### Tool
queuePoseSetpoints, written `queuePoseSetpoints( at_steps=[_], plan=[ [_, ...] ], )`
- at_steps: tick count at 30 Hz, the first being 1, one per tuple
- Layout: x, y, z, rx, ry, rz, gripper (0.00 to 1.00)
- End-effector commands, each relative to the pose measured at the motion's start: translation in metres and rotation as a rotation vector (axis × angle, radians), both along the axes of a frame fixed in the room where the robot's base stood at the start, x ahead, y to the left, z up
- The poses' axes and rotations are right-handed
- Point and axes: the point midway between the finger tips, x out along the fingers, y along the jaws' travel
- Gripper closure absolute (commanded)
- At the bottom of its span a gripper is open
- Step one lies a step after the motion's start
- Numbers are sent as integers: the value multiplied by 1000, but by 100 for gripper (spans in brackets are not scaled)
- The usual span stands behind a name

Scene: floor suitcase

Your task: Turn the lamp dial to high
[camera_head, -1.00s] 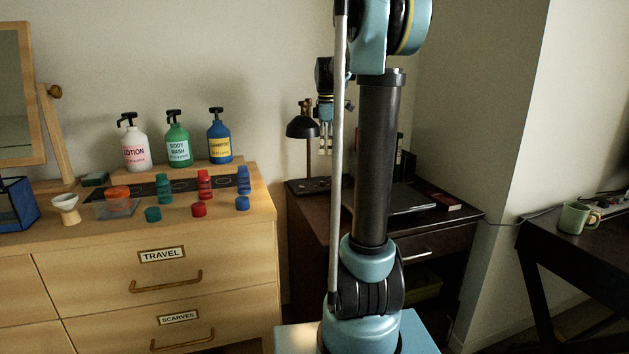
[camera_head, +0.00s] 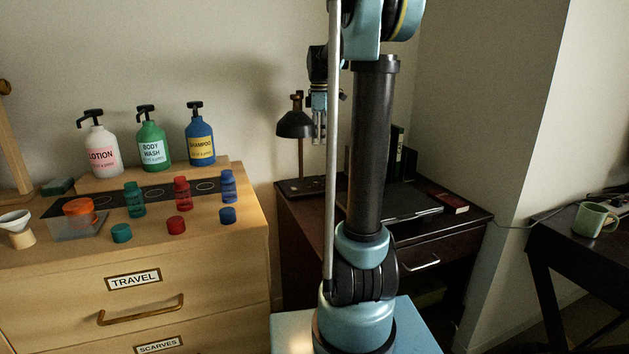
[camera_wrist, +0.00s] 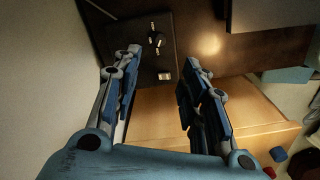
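The lamp stands on the dark desk; its black shade (camera_head: 296,125) and dark base (camera_head: 303,187) show in the head view. In the wrist view the flat dark lamp base (camera_wrist: 128,62) lies beyond my fingertips. A small dark dial (camera_wrist: 157,40) shows on it with several pale marks around it; its setting is too small to read. My gripper (camera_wrist: 163,62) is open and empty, apart from the dial. In the head view my gripper (camera_head: 319,138) hangs fingers down, in the air just right of the shade. My arm hides part of the desk.
A wooden dresser (camera_head: 190,257) stands left of the desk (camera_head: 300,232), with pump bottles and small coloured bottles on top. A laptop (camera_head: 405,203) and a red book (camera_head: 452,203) lie on the desk. A green mug (camera_head: 590,220) stands on the right table.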

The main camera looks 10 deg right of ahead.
Motion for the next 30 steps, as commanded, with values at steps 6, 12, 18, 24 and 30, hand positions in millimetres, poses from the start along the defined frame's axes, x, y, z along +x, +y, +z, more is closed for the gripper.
queuePoseSetpoints(
  at_steps=[6, 12, 18, 24, 30],
  plan=[
    [0, 11, -25, 0, 0, 14, 60],
    [0, 14, -60, 0, 0, 19, 60],
    [0, 15, -93, 0, 0, 20, 60],
    [0, 15, -126, 0, 0, 20, 60],
    [0, 15, -154, 0, 0, 20, 60]
  ],
)
